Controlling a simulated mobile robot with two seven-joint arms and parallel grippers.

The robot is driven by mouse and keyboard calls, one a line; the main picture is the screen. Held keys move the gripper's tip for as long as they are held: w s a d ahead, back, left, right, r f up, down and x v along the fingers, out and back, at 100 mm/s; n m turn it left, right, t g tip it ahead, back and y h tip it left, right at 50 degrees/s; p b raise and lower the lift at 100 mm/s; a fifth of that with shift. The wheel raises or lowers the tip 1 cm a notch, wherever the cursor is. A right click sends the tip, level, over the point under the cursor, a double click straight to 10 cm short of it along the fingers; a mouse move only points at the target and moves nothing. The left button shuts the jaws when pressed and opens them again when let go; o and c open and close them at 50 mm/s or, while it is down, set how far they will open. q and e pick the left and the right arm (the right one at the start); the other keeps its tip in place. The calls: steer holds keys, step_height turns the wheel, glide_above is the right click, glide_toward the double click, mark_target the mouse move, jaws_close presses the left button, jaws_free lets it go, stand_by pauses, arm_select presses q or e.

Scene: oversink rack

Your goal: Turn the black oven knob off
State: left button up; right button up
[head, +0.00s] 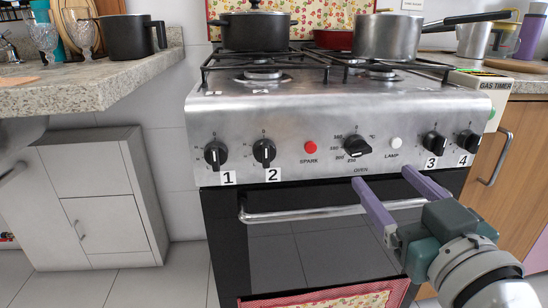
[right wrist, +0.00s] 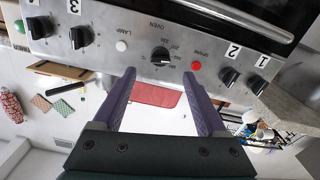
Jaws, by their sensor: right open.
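The black oven knob (head: 357,147) is on the steel front panel of the stove, above the OVEN label, with temperature marks around it. It also shows in the right wrist view (right wrist: 160,57), where the panel appears upside down. My right gripper (head: 383,176) is open and empty, its two purple fingers pointing at the panel. In the head view the fingertips are just below and to the right of the knob. In the right wrist view the knob is between and beyond the fingertips (right wrist: 159,75), apart from them. My left gripper is not in view.
Numbered burner knobs 1 (head: 215,154), 2 (head: 264,152), 3 (head: 433,144) and 4 (head: 467,142) flank it. A red SPARK button (head: 311,147) and white LAMP button (head: 396,143) are nearer. The oven handle (head: 330,211) runs below. Pots stand on the stove top.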

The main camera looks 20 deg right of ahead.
mark_target(362, 155)
steer(key=b+x, duration=0.2)
steer(key=x, duration=0.5)
steer(key=shift+w, duration=0.35)
jaws_close()
